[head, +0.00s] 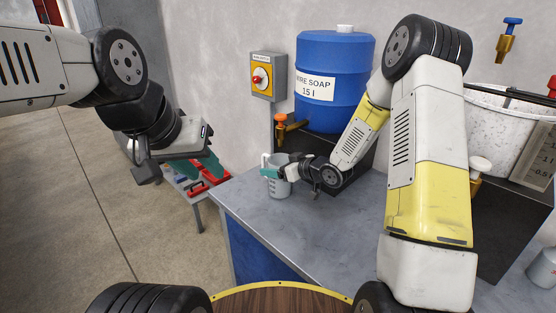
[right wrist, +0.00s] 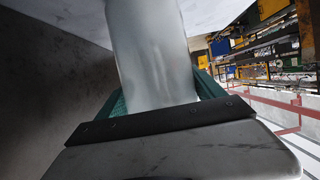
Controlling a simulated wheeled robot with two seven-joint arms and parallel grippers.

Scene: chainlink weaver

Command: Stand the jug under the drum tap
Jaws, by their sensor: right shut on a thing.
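The jug (head: 280,187) is a pale translucent measuring jug, upright at the counter's back-left edge. My right gripper (head: 274,173) is shut around it, and the jug fills the space between the teal fingers in the right wrist view (right wrist: 152,60). The drum tap (head: 282,130), brass with an orange handle, sticks out low on the blue soap drum (head: 335,55). In the head view the jug appears below the tap's spout; I cannot tell whether its base touches the counter. My left gripper (head: 204,164) is open and empty, left of the counter.
The grey counter (head: 285,225) is clear in front of the jug. The drum sits on a dark stand (head: 358,165). A switch box (head: 266,77) is on the wall. A speckled white bucket (head: 500,115) stands right, and a low table (head: 200,193) with red tools stands left.

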